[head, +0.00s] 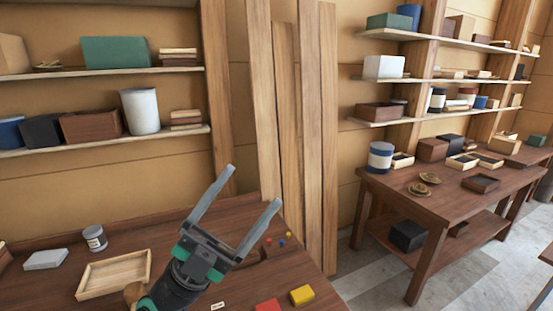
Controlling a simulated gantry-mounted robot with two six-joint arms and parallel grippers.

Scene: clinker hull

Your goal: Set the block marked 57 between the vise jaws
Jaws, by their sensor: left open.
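My left gripper (254,186) is raised over the workbench, its two grey fingers spread wide with nothing between them. A yellow block (302,295) and a red block (268,305) lie on the bench near the bottom edge, below and right of the gripper. The red one is cut off by the frame. No number can be read on either, so I cannot tell which block is marked 57. No vise can be made out. My right gripper is not in view.
A shallow wooden tray (115,274), a grey jar (95,238) and a pale grey slab (46,259) sit on the bench at left. Small coloured knobs show just right of the gripper. Tall planks (310,130) lean on the wall behind. A second table (430,197) stands at right.

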